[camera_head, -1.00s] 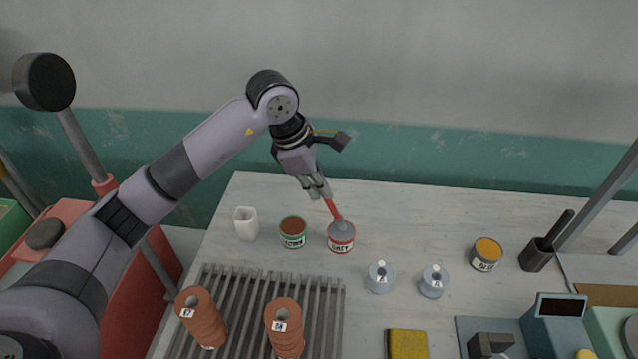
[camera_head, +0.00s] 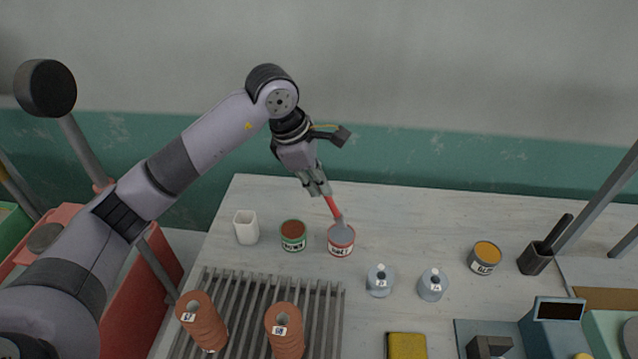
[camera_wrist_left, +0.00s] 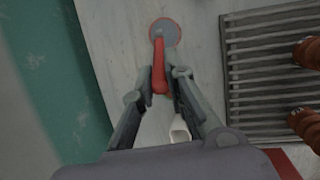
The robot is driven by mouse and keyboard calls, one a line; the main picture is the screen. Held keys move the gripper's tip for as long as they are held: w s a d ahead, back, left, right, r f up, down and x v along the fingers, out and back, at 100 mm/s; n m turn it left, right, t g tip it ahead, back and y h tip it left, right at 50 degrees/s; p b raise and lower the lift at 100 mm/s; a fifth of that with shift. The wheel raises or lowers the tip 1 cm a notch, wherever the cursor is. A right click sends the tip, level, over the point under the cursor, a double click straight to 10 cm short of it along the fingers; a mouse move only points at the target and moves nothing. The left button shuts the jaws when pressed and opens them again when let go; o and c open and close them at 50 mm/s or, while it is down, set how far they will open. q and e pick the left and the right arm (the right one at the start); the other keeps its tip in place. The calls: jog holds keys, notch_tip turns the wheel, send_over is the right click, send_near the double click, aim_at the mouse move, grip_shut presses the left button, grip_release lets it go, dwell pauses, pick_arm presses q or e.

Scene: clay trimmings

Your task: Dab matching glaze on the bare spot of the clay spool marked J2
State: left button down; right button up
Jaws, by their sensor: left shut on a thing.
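My left gripper (camera_head: 318,186) is shut on the red handle of a brush (camera_head: 331,208). The brush slants down, its head at the open tin of grey glaze (camera_head: 341,244) with a red-edged label; whether the bristles touch the glaze is unclear. Brush and tin (camera_wrist_left: 172,25) also show in the left wrist view. Two pale blue-grey spools (camera_head: 380,282) (camera_head: 432,287) stand right of the tin with small tags. Two brown clay spools (camera_head: 203,322) (camera_head: 286,330) stand on the slatted rack, also tagged. I cannot read which is J2, and no bare spot is clear. My right gripper is not in view.
A brown glaze tin (camera_head: 293,236) and a white cup (camera_head: 246,228) stand left of the grey tin. An amber tin (camera_head: 484,258), a dark holder (camera_head: 536,258), a yellow sponge (camera_head: 407,346) and a blue device (camera_head: 556,322) are to the right. The slatted rack (camera_head: 325,310) is at front left.

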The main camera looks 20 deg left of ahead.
pick_arm(q)
jog(key=shift+r+p, duration=1)
jog(key=shift+r, duration=1.55)
